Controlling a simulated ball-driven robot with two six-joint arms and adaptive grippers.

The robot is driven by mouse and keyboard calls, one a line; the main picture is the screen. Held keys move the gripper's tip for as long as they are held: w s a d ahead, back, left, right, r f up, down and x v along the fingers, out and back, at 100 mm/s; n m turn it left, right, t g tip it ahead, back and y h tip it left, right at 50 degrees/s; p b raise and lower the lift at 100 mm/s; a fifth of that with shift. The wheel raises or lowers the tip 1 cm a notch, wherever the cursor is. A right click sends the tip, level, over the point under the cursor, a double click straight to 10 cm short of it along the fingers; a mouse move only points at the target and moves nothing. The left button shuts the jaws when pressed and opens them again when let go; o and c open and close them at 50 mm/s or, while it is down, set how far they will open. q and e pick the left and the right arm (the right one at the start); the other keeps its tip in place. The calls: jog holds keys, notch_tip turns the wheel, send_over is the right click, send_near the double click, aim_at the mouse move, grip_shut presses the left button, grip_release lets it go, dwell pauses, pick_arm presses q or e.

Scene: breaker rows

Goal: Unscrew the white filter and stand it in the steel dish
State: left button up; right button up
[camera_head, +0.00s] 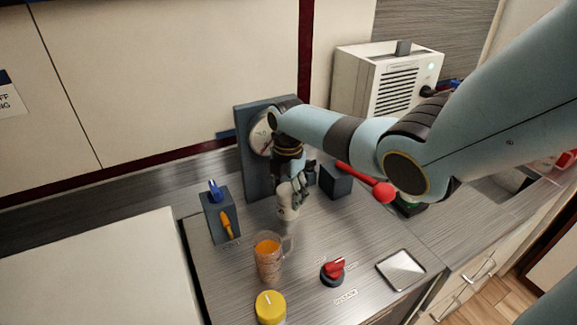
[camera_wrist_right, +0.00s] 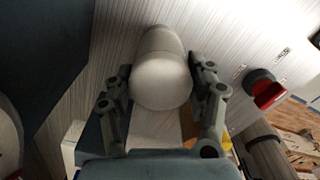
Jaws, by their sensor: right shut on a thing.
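The white filter (camera_head: 288,208) is a smooth, rounded cylinder between the fingers of my right gripper (camera_head: 290,188), in front of the dark blue panel (camera_head: 251,170). In the right wrist view, the filter (camera_wrist_right: 160,75) sits between the two grey fingers of the right gripper (camera_wrist_right: 159,88), which is shut on it. I cannot tell whether the filter's lower end touches anything. The steel dish (camera_head: 401,270) is a shallow square tray at the right front of the counter. It looks empty and lies apart from the gripper. My left gripper is not in view.
A clear mug (camera_head: 268,262) with orange contents stands in front of the filter. Nearby are a yellow knob (camera_head: 270,307), a red switch (camera_head: 334,269) and a blue holder (camera_head: 219,216). A red lever (camera_head: 372,186) sticks out right of the gripper. Bare counter lies before the dish.

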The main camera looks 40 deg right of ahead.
jog(key=shift+r, duration=2.35)
